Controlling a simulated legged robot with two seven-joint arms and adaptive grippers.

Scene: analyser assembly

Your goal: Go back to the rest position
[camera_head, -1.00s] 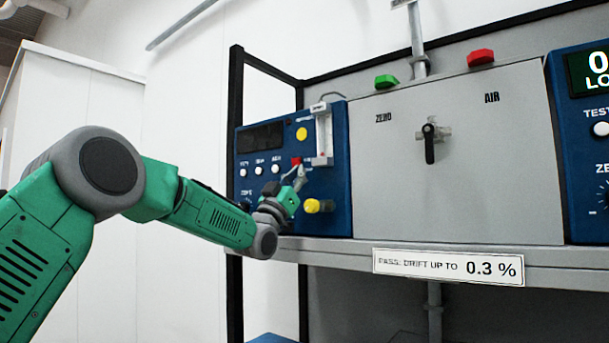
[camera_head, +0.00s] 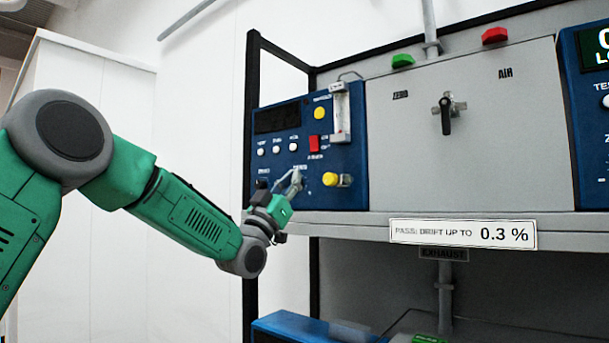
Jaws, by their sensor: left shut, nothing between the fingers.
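My left gripper (camera_head: 293,184) is at the lower front of a blue analyser panel (camera_head: 275,180), on the shelf. It is shut and empty, just left of a yellow knob (camera_head: 337,180) and below a red switch (camera_head: 314,143). I cannot tell whether the fingertips touch the panel. My right gripper is not in view.
The shelf edge (camera_head: 350,226) runs under the panel, with a drift label (camera_head: 462,234). A grey panel (camera_head: 430,170) with a black-handled valve (camera_head: 446,115) stands right. A blue box (camera_head: 300,328) sits below. A black post (camera_head: 251,120) stands left.

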